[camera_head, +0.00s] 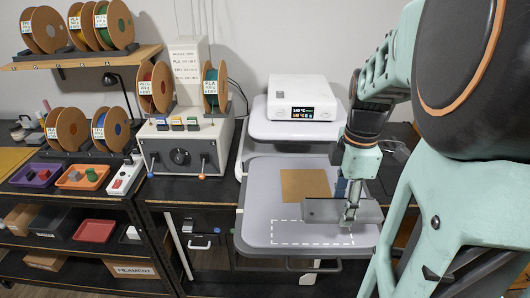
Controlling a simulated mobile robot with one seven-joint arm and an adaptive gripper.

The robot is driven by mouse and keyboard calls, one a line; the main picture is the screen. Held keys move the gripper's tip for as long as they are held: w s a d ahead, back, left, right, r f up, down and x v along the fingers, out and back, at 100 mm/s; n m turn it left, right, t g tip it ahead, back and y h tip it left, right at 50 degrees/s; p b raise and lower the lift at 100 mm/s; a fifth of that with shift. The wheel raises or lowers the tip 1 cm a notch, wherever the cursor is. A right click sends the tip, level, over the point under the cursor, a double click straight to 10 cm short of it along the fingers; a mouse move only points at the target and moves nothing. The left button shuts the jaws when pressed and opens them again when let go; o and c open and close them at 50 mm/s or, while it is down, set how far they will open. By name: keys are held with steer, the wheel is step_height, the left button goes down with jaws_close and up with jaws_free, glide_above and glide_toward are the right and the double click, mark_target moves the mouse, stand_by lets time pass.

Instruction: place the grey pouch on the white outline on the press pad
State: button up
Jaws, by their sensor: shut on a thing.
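My gripper (348,220) is over the right part of the press pad (260,190), shut on the grey pouch (323,210). The pouch is a flat, grey rectangle, and my gripper hides part of its right half. The white outline (285,244) is a dashed rectangle near the pad's front edge. The pouch appears behind and to the right of the outline's middle and covers part of its back line in this view. I cannot tell how far the pouch is above the pad.
A brown square sheet (303,182) lies on the pad behind the outline. The raised press head with a white display unit (300,97) stands behind the pad. A grey control box (187,146) and spools are to the left. The pad's left side is clear.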

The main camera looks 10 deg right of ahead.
steer(key=b, duration=0.3)
glide_above(311, 232)
steer(key=d, duration=0.1)
steer(key=f, duration=0.5)
steer(key=shift+s+f, duration=0.15)
steer(key=shift+s, duration=0.2)
steer(key=f+b, duration=0.2)
steer(key=a+f+b, duration=0.1)
steer(key=shift+w+f, duration=0.25)
steer(key=shift+w, duration=0.15)
steer(key=shift+f, duration=0.35)
steer(key=shift+f+b, duration=0.2)
steer(key=shift+b, duration=0.15)
steer(key=o, duration=1.1)
steer(key=shift+o, duration=0.2)
steer(key=shift+r, duration=0.1)
